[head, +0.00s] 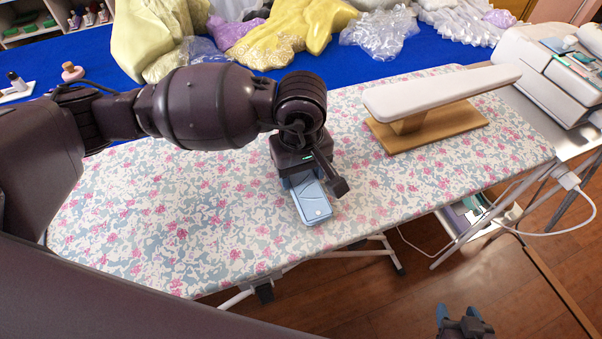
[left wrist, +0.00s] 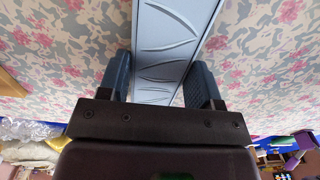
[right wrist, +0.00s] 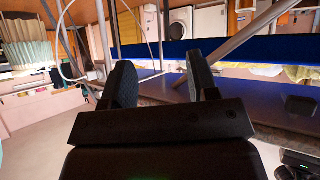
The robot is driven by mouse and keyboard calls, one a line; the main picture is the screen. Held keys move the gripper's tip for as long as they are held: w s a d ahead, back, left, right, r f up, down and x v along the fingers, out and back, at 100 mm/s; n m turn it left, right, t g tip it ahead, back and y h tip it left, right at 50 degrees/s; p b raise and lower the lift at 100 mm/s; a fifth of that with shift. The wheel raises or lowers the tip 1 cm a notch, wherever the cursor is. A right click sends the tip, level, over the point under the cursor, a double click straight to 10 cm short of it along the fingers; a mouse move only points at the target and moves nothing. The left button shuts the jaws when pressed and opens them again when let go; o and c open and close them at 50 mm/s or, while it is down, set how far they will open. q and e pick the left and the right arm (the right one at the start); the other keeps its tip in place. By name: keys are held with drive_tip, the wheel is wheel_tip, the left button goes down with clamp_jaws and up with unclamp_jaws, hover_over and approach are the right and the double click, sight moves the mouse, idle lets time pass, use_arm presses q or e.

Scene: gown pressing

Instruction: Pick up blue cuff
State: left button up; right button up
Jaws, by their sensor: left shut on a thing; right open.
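The blue cuff (head: 312,203) is a flat light-blue strip with a raised wavy pattern and a small button at its near end. It is at the ironing board's front middle in the head view. My left gripper (head: 318,182) points down over it and is shut on it. In the left wrist view the cuff (left wrist: 165,50) runs between the two fingers of the left gripper (left wrist: 162,85). I cannot tell whether it touches the board. My right gripper (head: 462,318) is low at the bottom edge, away from the board. Its fingers are apart and empty in the right wrist view (right wrist: 160,80).
The floral ironing board (head: 140,220) has free room on its left. A padded sleeve board (head: 440,92) on a wooden base stands at its right. A white machine (head: 550,70) is at the far right. Yellow garments (head: 300,30) lie on the blue table (head: 60,55) behind.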

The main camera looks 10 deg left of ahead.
sight(301, 176)
use_arm(q)
wheel_tip(301, 176, up, 19)
drive_tip(key=p, duration=0.1)
idle(0.5)
